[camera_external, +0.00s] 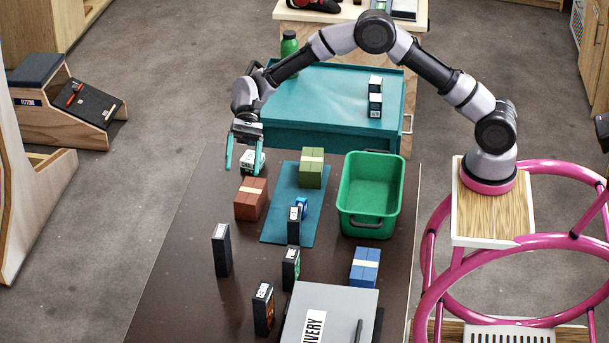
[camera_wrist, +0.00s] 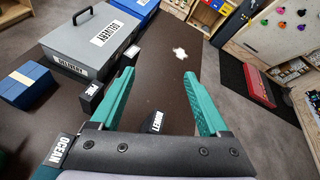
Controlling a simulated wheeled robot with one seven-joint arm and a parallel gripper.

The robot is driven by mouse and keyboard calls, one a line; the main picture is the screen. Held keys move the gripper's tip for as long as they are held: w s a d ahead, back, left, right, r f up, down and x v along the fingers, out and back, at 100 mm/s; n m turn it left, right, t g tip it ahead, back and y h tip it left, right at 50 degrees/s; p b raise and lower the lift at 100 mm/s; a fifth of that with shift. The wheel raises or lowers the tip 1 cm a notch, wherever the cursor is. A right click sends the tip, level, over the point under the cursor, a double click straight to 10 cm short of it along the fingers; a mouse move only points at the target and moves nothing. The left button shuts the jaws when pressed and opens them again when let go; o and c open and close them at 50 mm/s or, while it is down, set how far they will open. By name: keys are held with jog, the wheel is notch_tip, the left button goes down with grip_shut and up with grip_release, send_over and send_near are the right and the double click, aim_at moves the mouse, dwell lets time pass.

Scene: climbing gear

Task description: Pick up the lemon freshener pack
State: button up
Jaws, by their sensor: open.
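No label that I can read for certain says lemon. A dark upright pack (camera_external: 222,250) stands alone at the left of the brown table. It appears to be the dark pack (camera_wrist: 156,123) low between my fingers in the wrist view, its label hard to read. My gripper (camera_external: 243,158) is open and empty above the table's far left part, apart from that pack. Both teal fingers show in the wrist view (camera_wrist: 158,80). Similar packs stand nearby: one marked OCEAN (camera_wrist: 57,152), one apparently marked PINE (camera_wrist: 91,98), and another dark pack (camera_external: 263,312) towards the front.
A white-labelled chalk block (camera_external: 252,165) and red-brown block (camera_external: 250,205) stand near the gripper. An olive block (camera_external: 312,162) is on the blue mat (camera_external: 277,215). A green bin (camera_external: 348,205), blue block (camera_external: 365,265) and grey delivery box (camera_external: 345,305) are right. The table's left strip is clear.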

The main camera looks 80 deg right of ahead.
aim_at(223, 224)
jog(key=w+f+m+y, duration=0.1)
jog(key=w+f, duration=0.1)
jog(key=f, duration=0.5)
jog(key=w+f+m+y, duration=0.2)
jog(key=f, duration=0.5)
jog(key=w+f+m+t+y, duration=0.1)
jog(key=w+f, duration=0.1)
jog(key=f, duration=0.5)
jog(key=shift+w+a+m+y, duration=0.1)
jog(key=shift+w+m+y, duration=0.1)
jog(key=shift+m+y, duration=0.15)
jog(key=a, duration=0.5)
grip_shut()
